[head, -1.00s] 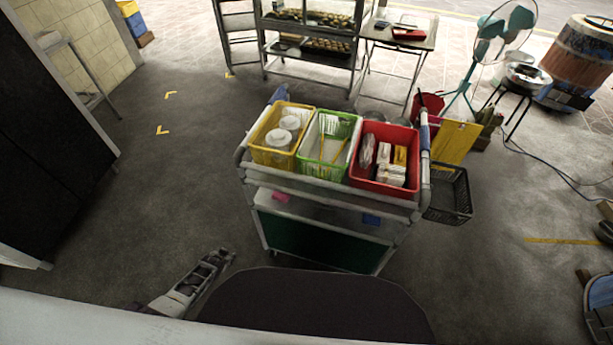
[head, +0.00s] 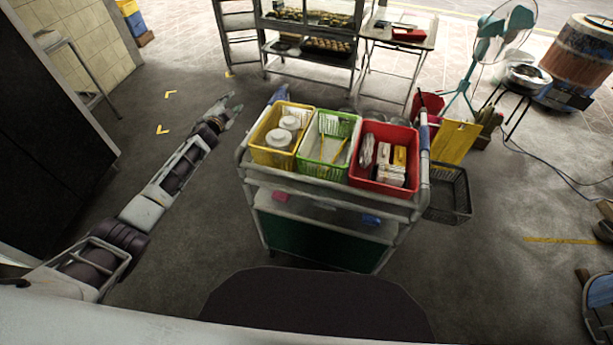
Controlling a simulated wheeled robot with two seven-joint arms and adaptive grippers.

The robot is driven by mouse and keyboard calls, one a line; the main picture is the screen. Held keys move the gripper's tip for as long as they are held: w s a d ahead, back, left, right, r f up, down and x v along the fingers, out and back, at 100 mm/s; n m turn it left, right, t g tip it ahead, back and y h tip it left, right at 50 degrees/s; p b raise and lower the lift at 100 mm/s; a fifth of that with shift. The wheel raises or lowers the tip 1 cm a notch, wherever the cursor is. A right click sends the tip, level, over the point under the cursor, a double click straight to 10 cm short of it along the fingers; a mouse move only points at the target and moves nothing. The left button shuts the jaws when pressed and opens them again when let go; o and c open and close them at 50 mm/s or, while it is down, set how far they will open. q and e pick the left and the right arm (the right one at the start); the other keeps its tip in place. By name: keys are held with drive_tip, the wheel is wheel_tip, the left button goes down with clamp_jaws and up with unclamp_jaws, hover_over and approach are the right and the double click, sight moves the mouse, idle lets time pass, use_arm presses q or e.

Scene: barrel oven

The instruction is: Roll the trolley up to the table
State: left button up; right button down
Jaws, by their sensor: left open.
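The trolley (head: 327,192) stands in front of me in the middle of the head view. Its top tray holds a yellow basket (head: 273,155), a green basket (head: 322,174) and a red basket (head: 380,187). It has upright handles with blue grips at its left and right ends. My left gripper (head: 232,106) is open and empty, left of the trolley's left handle and apart from it. The arm stretches in from the lower left. My right gripper is not in view. A small folding table (head: 400,40) stands behind the trolley, with a red item on it.
A glass display rack (head: 308,48) stands at the back. A teal fan (head: 492,40), a stool with a pot (head: 525,77) and a wooden barrel (head: 580,55) are at the right. A dark cabinet (head: 50,150) is at the left. The floor left of the trolley is clear.

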use_arm(q)
drive_tip(key=s+d+r+m+g+h, duration=0.1)
drive_tip(key=s+d+r+m+h, duration=0.1)
drive_tip(key=d+r+m+h, duration=0.55)
drive_tip(key=s+d+r+m+g+h, duration=0.1)
drive_tip(key=s+d+r+m+h, duration=0.25)
drive_tip(key=d+r+m, duration=0.7)
drive_tip(key=s+d+f+m+g+h, duration=0.1)
drive_tip(key=s+d+m+g, duration=0.9)
drive_tip(key=s+d+m, duration=0.55)
drive_tip(key=s+a+f+m+g+y, duration=0.3)
drive_tip(key=s+a+f+m+y, duration=0.4)
drive_tip(key=f+m, duration=0.3)
drive_tip(key=shift+s+a+g+y, duration=0.3)
drive_tip(key=shift+s+a+y, duration=0.1)
drive_tip(key=shift+s+y, duration=0.4)
drive_tip(key=shift+f, duration=0.1)
